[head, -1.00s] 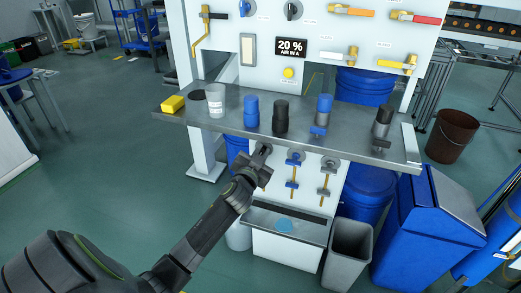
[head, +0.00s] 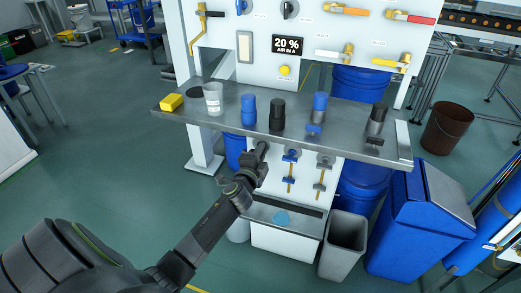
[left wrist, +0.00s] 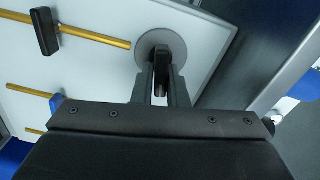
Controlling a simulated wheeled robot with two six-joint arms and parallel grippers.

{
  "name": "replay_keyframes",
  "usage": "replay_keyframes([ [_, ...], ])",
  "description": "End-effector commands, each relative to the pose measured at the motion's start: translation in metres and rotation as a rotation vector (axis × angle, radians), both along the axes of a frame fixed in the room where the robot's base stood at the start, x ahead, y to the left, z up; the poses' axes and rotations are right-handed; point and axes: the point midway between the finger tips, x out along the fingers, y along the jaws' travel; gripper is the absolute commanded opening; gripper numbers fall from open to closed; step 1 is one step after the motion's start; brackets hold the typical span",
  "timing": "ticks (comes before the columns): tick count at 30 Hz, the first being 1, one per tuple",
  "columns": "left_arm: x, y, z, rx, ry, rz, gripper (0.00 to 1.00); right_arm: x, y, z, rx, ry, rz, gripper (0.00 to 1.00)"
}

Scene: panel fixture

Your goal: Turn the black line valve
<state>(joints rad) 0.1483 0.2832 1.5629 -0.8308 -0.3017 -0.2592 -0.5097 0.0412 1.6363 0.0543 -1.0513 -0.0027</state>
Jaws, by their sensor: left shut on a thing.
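My left gripper (head: 261,152) is under the steel shelf, at the left of the lower panel. In the left wrist view its two fingers (left wrist: 162,72) are shut on the black handle of the black line valve, in front of a round grey disc (left wrist: 173,42). A brass rod (left wrist: 95,33) runs from the disc, with a black block (left wrist: 45,31) on it. In the head view my gripper and arm hide most of this valve. The blue valve (head: 291,155) is just to its right, and a grey valve (head: 325,161) is beyond that. My right gripper is not in view.
The steel shelf (head: 340,145) juts out above my gripper, holding a yellow block (head: 171,102), a clear cup (head: 212,99) and several blue and black parts. A tray (head: 270,214) sits below. A grey bin (head: 343,245) and blue bin (head: 415,225) stand right.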

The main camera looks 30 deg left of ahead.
Motion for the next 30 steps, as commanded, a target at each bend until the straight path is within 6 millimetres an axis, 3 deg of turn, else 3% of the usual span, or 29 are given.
replay_keyframes([
  [12,-0.001,0.000,-0.004,0.192,0.051,0.001,0.00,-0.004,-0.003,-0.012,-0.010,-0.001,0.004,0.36],
  [29,-0.001,0.000,-0.005,0.223,0.057,0.001,0.00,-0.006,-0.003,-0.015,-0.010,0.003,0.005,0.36],
  [30,-0.001,0.000,-0.005,0.223,0.057,0.001,0.14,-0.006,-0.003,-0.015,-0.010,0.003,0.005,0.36],
])
